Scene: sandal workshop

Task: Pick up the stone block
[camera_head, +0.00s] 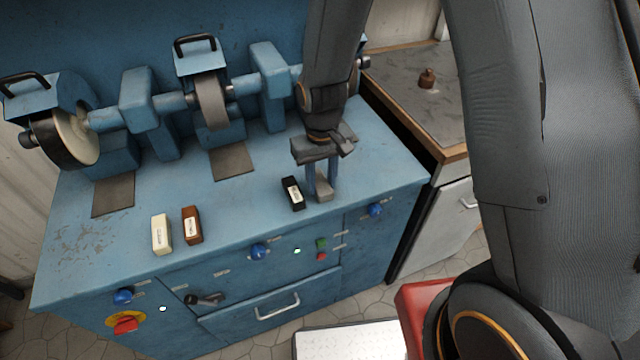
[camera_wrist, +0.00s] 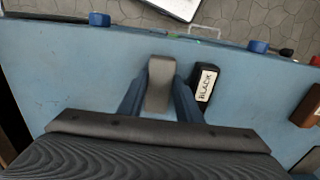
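The stone block (camera_head: 323,189) is a small grey block near the front right of the blue bench top. My gripper (camera_head: 321,180) reaches down over it with one blue finger on each side.
A black labelled block (camera_head: 293,193) stands close left of my gripper. A brown block (camera_head: 192,225) and a cream block (camera_head: 161,234) are further left. Grinding wheels (camera_head: 211,102) line the back. The bench (camera_head: 110,240) is clear between the black and brown blocks.

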